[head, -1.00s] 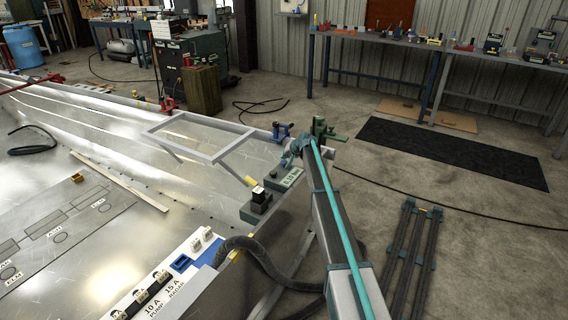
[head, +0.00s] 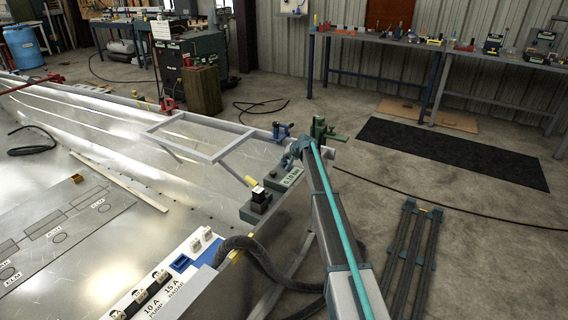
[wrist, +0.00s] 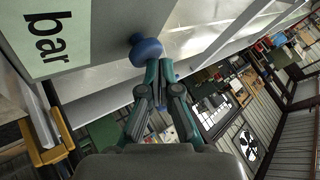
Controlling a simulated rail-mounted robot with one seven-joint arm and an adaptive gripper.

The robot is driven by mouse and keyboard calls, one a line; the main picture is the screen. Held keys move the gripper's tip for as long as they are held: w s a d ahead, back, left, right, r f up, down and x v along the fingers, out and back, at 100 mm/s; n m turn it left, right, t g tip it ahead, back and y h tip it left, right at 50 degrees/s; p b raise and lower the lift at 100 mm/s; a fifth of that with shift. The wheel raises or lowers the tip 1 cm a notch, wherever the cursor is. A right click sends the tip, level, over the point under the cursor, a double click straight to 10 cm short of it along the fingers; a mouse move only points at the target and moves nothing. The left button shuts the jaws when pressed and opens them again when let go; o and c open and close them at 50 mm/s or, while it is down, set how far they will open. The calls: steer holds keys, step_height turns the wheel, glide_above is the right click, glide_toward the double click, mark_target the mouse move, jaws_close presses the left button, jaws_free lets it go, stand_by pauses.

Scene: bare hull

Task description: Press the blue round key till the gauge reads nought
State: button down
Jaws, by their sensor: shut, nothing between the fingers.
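The blue round key (wrist: 146,51) shows in the wrist view as a domed knob on the side of a grey box. My gripper (wrist: 161,72) is shut and empty, with its fingertips right at the key's edge; I cannot tell whether they press it. In the head view my gripper (head: 298,150) is at the far end of the gauge box, and the key is not clearly seen there. The gauge (head: 288,178) has a pale green face with small dark digits, too blurred to read surely. In the wrist view the gauge face (wrist: 47,38) shows "bar".
A black block with a pale top (head: 259,199) stands beside the gauge on the hull edge. A grey frame (head: 200,137) lies beyond it. A blue clamp (head: 281,131) and a green clamp (head: 322,129) are close to my gripper. A switch panel (head: 165,285) is in front.

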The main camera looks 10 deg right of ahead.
steer(key=shift+f+b, duration=0.3)
steer(key=shift+f, duration=0.45)
stand_by(0.6)
steer(key=shift+r, duration=0.1)
steer(key=shift+r+p, duration=0.4)
steer(key=shift+r, duration=0.85)
steer(key=shift+r+p, duration=0.8)
steer(key=shift+r, duration=1.7)
